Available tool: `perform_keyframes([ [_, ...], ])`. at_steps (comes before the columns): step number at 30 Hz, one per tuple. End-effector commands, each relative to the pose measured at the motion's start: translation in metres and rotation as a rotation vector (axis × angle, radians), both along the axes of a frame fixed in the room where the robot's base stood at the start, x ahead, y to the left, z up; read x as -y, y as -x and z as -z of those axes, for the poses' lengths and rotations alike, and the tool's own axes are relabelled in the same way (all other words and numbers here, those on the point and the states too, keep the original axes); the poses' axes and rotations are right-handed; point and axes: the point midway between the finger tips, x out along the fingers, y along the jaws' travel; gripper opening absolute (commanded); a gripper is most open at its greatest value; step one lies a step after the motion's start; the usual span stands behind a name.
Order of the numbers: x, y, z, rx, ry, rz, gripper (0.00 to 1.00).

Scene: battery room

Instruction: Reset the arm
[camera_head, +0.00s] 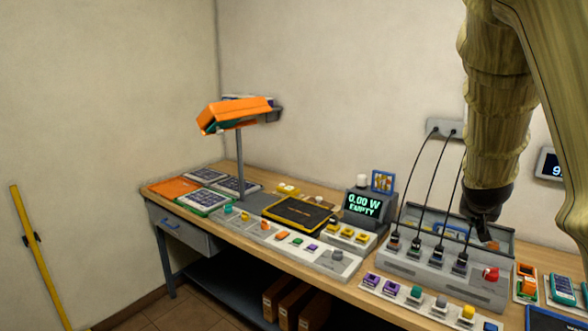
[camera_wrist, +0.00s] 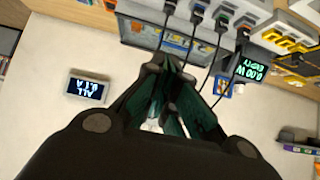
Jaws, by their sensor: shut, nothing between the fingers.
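My arm comes down from the upper right in the head view, wrapped in a tan ribbed sleeve. My gripper (camera_head: 482,222) hangs at its end, dark, in front of the grey charging station (camera_head: 440,272) with black cables. In the wrist view my gripper (camera_wrist: 172,75) shows with its fingers drawn together and nothing between them. The wrist view is turned upside down and shows the station's cables and a display reading "0.00 W EMPTY" (camera_wrist: 250,72). Whether the fingertips touch anything is unclear in the head view.
A wooden workbench (camera_head: 225,235) runs along the wall, crowded with several small coloured modules. The display unit (camera_head: 364,205) stands mid-bench. A lamp-like stand with an orange panel (camera_head: 235,112) rises at the left. A yellow pole (camera_head: 38,255) leans at the far left. The air above the mid-bench is free.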

Motion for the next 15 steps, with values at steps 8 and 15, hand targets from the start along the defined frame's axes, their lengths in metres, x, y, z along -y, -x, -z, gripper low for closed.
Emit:
perform_keyframes([
  [8, 0.001, 0.012, 0.057, -0.067, -0.005, -0.023, 0.0],
  [15, -0.019, 0.023, 0.126, -0.149, -0.013, -0.08, 0.0],
])
